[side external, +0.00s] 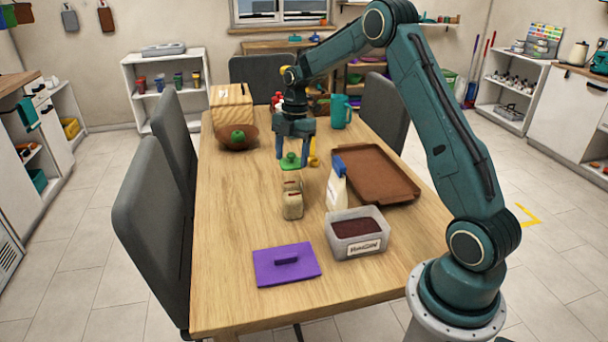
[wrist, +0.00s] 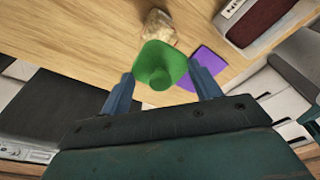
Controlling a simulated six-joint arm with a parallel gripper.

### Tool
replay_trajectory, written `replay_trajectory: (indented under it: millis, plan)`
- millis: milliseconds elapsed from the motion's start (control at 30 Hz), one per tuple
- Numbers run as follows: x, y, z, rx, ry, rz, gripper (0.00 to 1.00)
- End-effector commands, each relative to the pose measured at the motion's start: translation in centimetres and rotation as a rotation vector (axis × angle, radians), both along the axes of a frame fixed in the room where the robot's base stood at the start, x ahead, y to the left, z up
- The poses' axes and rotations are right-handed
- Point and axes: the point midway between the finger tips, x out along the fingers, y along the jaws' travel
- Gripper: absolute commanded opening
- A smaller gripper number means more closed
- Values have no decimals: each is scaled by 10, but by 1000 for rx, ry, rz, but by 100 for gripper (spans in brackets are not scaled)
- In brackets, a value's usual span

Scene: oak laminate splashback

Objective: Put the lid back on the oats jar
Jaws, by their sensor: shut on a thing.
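The green lid (side external: 290,161) has a raised knob. It is held between the fingertips of my gripper (side external: 294,158), which is shut on it. In the wrist view the lid (wrist: 153,60) sits between the two fingers of my gripper (wrist: 163,84). The oats jar (side external: 292,206) is small and beige and stands on the table, nearer the camera than the lid in the side view. In the wrist view the jar (wrist: 159,26) shows just beyond the lid, partly covered by it. The lid is apart from the jar; its exact height is hard to tell.
A purple lid (side external: 287,272) lies in front. The table's left side is clear.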

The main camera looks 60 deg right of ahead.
Motion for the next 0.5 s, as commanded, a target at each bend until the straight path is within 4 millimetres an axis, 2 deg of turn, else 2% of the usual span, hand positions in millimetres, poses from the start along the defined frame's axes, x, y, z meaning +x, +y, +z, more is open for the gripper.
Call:
replay_trajectory:
  millis: [500]
  plan:
    - [0,0,-37,1,2,0,41]
